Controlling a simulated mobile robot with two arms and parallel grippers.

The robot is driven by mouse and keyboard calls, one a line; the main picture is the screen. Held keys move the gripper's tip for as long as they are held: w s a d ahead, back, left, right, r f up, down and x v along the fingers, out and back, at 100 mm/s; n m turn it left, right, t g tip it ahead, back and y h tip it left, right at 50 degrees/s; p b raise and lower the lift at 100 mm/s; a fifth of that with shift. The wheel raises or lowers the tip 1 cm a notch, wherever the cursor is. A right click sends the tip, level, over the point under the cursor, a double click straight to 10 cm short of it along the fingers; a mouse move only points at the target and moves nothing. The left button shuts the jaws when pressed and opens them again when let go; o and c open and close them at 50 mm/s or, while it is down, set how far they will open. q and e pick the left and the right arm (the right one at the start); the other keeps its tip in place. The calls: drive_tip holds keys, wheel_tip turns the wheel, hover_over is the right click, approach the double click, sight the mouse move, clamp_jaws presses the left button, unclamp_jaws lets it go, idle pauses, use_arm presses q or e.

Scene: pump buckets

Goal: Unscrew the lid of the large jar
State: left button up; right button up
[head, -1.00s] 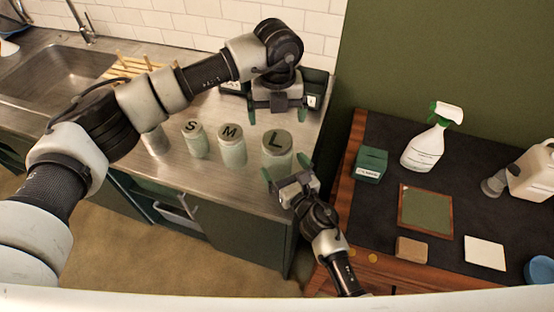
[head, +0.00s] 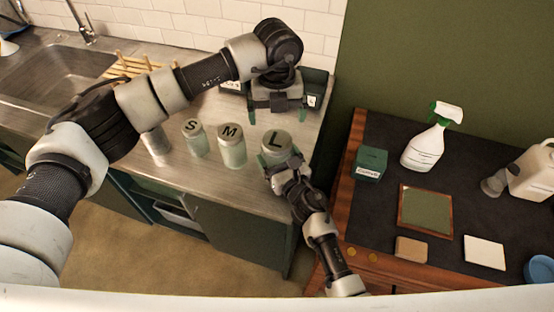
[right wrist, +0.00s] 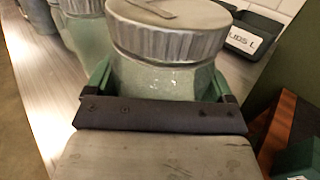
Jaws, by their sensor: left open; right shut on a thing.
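The large jar (right wrist: 160,78) has pale green glass and a metal lid (head: 277,142) marked L. It stands upright on the metal counter, and the lid is on it. My right gripper (head: 280,161) is shut around the jar's body, below the lid. In the right wrist view its green fingers lie on both sides of the glass.
The medium jar (head: 232,152) and small jar (head: 196,144) stand to the left on the counter (head: 212,182). A dark bin (right wrist: 248,40) labelled LIDS L is behind. A dark-topped table (head: 330,228) at right holds a spray bottle (head: 424,148) and a green box (head: 371,163).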

sight(277, 139)
drive_tip(key=c, duration=0.5)
use_arm(q)
drive_tip(key=shift+m, duration=0.5)
drive_tip(key=m, duration=1.1)
drive_tip(key=shift+m, duration=0.4)
drive_tip(key=m, duration=1.6)
drive_tip(key=shift+m, duration=0.4)
drive_tip(key=m, duration=1)
drive_tip(key=shift+m, duration=0.4)
drive_tip(key=shift+f, duration=0.55)
wheel_tip(277, 139, down, 7)
drive_tip(key=shift+r, duration=0.1)
